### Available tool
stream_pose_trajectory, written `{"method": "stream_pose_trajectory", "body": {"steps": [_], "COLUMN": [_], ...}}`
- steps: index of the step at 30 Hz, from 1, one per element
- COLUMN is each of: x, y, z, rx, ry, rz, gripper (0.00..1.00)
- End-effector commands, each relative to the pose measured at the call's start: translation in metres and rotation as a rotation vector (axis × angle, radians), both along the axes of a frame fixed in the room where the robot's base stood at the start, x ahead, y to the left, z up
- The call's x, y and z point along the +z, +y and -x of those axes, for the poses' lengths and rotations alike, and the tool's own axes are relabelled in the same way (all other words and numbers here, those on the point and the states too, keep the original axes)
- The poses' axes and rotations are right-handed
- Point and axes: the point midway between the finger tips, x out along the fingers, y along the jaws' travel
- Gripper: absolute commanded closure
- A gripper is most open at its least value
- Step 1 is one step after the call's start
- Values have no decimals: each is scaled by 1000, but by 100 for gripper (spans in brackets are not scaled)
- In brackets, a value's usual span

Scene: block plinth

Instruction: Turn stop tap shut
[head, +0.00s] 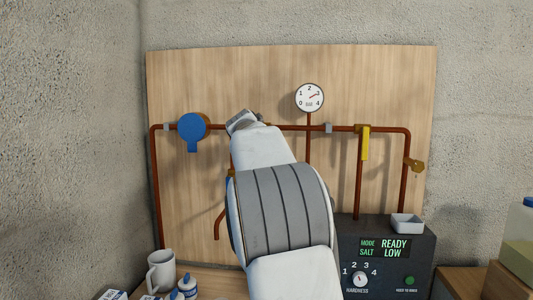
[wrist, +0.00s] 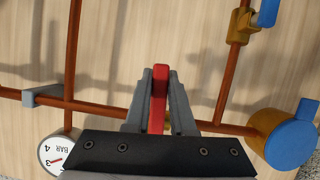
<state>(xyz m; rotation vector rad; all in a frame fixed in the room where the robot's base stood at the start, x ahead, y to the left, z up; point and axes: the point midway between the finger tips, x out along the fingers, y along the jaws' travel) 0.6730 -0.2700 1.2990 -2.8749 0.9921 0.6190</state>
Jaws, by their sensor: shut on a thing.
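In the wrist view a red lever handle (wrist: 160,76) stands between the two grey fingers of my gripper (wrist: 159,98). The fingers are closed on it from both sides. The lever points up-down in that view, roughly square to the copper pipe (wrist: 238,128) that runs across behind it. In the head view my own arm covers the red lever and the fingertips.
A blue round fitting (head: 192,127) is left on the pipe. A blue-handled brass valve (wrist: 240,25) is nearby. Below stand a mug (head: 161,271) and grey control box (head: 385,255).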

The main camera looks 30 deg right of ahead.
Motion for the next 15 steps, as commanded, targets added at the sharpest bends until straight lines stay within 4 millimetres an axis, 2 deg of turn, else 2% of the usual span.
{"method": "stream_pose_trajectory", "body": {"steps": [15], "x": [0], "y": [6], "z": [-4], "rx": [1], "ry": [-67], "rz": [-88], "gripper": [100]}}
